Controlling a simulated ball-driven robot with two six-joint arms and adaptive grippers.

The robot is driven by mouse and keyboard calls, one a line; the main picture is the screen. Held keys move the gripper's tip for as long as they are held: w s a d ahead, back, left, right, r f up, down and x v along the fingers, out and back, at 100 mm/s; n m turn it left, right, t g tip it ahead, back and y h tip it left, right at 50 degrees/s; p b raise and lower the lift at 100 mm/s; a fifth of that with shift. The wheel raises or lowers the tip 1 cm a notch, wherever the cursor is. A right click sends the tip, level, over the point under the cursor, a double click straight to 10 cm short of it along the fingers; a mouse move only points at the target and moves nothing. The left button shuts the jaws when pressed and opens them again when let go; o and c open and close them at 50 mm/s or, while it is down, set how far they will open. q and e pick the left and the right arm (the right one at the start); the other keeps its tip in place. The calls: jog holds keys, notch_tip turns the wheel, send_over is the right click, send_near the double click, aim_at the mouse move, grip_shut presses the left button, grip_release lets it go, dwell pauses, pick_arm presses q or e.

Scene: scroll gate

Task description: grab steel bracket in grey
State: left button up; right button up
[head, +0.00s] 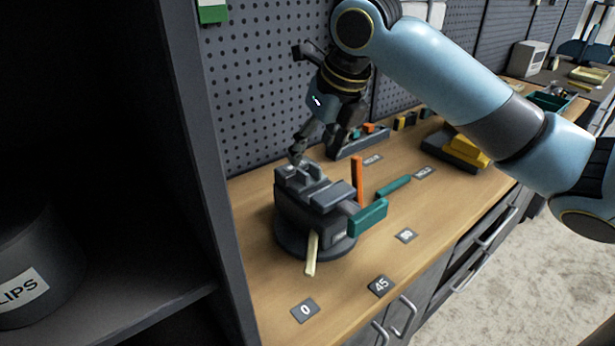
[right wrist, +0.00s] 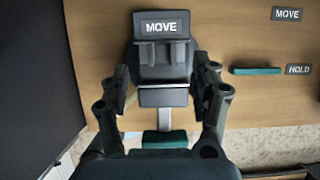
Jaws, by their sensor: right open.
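A dark grey vise-like fixture (head: 308,214) stands on a round base on the wooden bench. Grey blocky pieces (head: 300,178) sit on its top, and I take these to include the grey steel bracket; its exact outline is unclear. In the right wrist view a grey piece with two raised blocks (right wrist: 164,70) lies below a plate marked MOVE (right wrist: 161,27). My right gripper (head: 314,150) is open just above the fixture's top. In the wrist view its fingers (right wrist: 163,80) spread on either side of the grey piece, with nothing gripped. My left gripper is out of view.
An orange upright stick (head: 357,180), a teal block (head: 368,217) and a cream stick (head: 312,254) stick out around the fixture. A teal bar (head: 393,187) lies to its right. A pegboard (head: 262,95) stands behind. The front of the bench is clear apart from number labels.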

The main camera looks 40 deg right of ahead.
aim_at(313, 183)
jog(key=f, duration=0.3)
jog(key=f+p, duration=0.1)
jog(key=shift+w+d+f, duration=0.15)
jog(key=shift+w+f, duration=0.4)
jog(key=shift+f, duration=0.15)
jog(key=shift+c, duration=0.3)
jog(key=c, duration=0.4)
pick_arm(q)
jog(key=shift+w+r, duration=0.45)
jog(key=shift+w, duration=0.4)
pick_arm(e)
grip_shut()
